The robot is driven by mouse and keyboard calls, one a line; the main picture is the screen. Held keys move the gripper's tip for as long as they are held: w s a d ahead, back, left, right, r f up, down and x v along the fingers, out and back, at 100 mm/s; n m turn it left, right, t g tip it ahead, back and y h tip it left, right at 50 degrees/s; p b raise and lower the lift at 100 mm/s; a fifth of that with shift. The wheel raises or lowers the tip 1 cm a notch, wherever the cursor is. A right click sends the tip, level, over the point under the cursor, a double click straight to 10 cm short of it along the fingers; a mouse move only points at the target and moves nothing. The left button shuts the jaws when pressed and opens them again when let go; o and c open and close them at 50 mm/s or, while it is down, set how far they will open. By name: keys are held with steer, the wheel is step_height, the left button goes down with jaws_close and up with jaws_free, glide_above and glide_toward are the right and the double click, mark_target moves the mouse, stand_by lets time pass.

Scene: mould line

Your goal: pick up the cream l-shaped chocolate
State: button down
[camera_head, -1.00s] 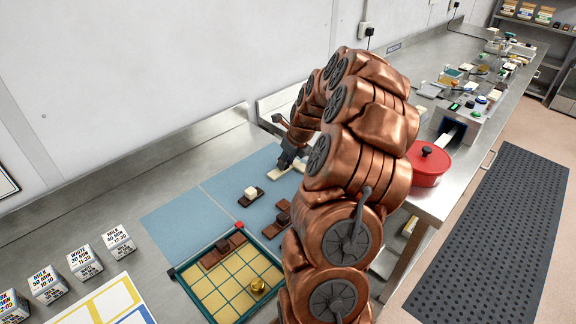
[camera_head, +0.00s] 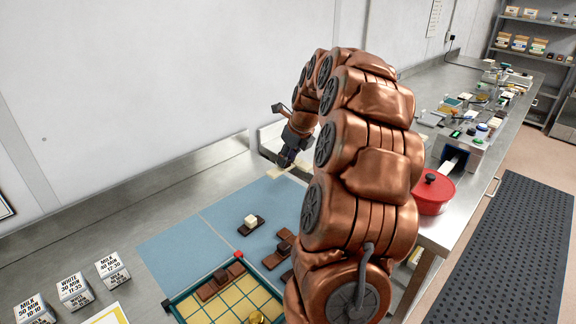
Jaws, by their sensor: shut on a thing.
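A dark brown piece with a cream cube on top (camera_head: 250,220) lies on the mat. Brown pieces (camera_head: 279,252) lie nearer, beside a green-framed tray (camera_head: 168,303) with yellow cells. Printed cubes (camera_head: 112,268) stand left. A red pot (camera_head: 433,193) is at right.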

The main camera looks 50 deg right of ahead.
steer(key=shift+r+p, duration=0.95)
steer(key=shift+r, duration=1.9)
steer(key=shift+f, duration=0.1)
